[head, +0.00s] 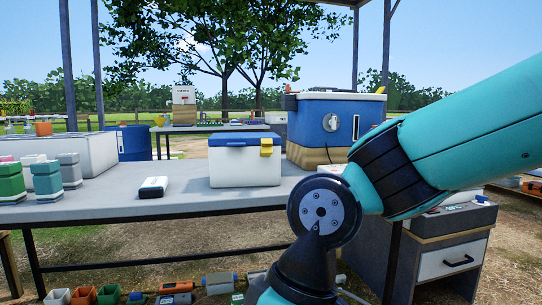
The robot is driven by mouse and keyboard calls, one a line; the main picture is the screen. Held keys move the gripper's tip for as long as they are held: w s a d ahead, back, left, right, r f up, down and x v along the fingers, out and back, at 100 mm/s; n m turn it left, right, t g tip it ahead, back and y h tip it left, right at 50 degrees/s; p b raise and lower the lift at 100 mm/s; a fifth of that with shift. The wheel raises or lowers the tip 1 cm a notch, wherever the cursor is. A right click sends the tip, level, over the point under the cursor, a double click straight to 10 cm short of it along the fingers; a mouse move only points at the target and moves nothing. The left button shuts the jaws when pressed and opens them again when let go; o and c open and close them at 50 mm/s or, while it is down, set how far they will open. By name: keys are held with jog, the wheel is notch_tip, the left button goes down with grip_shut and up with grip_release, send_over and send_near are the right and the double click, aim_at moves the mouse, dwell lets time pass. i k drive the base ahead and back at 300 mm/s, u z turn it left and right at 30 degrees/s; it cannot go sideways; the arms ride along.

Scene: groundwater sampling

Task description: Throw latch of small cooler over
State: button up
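The small cooler (244,164) stands on the grey table in the head view, with a white body and a blue lid (234,139). Its lid looks closed. A yellow latch (266,147) sits at the front right of the lid's edge; its exact position is too small to tell. My teal arm crosses the right side of the view, in front of the table. My gripper is outside the picture, so its state and its distance to the latch do not show.
Green and grey bottles (46,178) stand at the table's left. The tabletop (120,207) in front is clear.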

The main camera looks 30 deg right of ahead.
aim_at(266, 149)
jog(key=u, duration=1.45)
jog(key=i, duration=1.1)
jog(key=z, duration=2.65)
